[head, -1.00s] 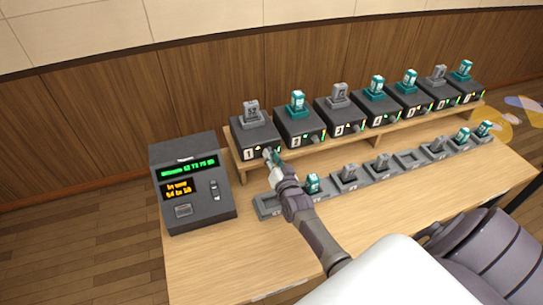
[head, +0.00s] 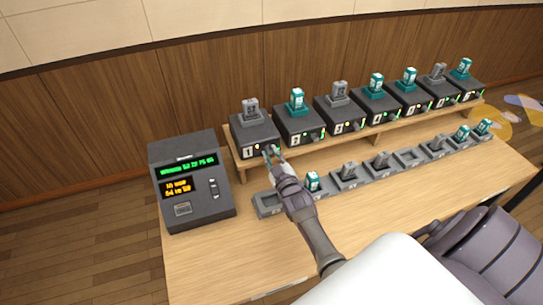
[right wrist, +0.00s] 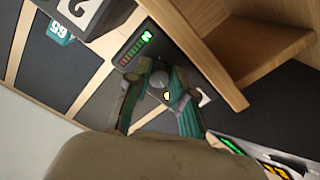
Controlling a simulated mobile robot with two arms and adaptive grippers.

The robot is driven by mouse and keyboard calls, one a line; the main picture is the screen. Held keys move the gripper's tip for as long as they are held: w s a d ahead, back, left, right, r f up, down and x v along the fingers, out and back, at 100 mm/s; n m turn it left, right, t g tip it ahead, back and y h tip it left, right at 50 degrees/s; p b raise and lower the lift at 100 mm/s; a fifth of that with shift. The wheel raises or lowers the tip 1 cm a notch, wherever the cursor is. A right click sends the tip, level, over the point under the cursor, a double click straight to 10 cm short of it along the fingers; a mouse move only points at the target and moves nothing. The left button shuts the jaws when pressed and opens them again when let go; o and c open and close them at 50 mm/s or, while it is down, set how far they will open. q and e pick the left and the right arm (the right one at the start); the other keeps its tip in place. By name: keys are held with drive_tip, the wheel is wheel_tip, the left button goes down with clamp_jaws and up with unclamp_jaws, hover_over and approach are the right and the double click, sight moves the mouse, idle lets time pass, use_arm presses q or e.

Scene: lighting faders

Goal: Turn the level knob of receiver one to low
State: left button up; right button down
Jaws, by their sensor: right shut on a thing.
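Receiver one (head: 254,138) is the dark box at the left end of the wooden shelf, marked 1, with a grey handset standing on top. My right gripper (head: 272,154) is at the right part of its front face. In the right wrist view, the fingers of the right gripper (right wrist: 160,108) are on either side of the dark round level knob (right wrist: 159,80), shut on it. A yellow mark shows near the knob. A lit level bar (right wrist: 135,47) sits beside it. In the head view the gripper hides the knob. My left gripper is not in view.
Several similar receivers continue right along the shelf (head: 310,158). A grey charging strip (head: 268,208) with handsets lies in front, under my right forearm. A dark console (head: 203,213) with green and amber displays stands left. The table (head: 205,262) is clear at the front left.

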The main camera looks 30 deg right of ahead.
drive_tip(key=n+b, duration=0.1)
drive_tip(key=n, duration=0.2)
drive_tip(key=shift+f+n, duration=0.15)
drive_tip(key=shift+n, duration=0.25)
drive_tip(key=n+b, duration=0.1)
drive_tip(key=n, duration=0.1)
drive_tip(key=shift+n, duration=0.3)
drive_tip(key=n+b, duration=0.2)
drive_tip(key=n, duration=0.4)
drive_tip(key=shift+b, duration=0.3)
drive_tip(key=shift+r, duration=0.2)
drive_tip(key=c, duration=1)
unclamp_jaws()
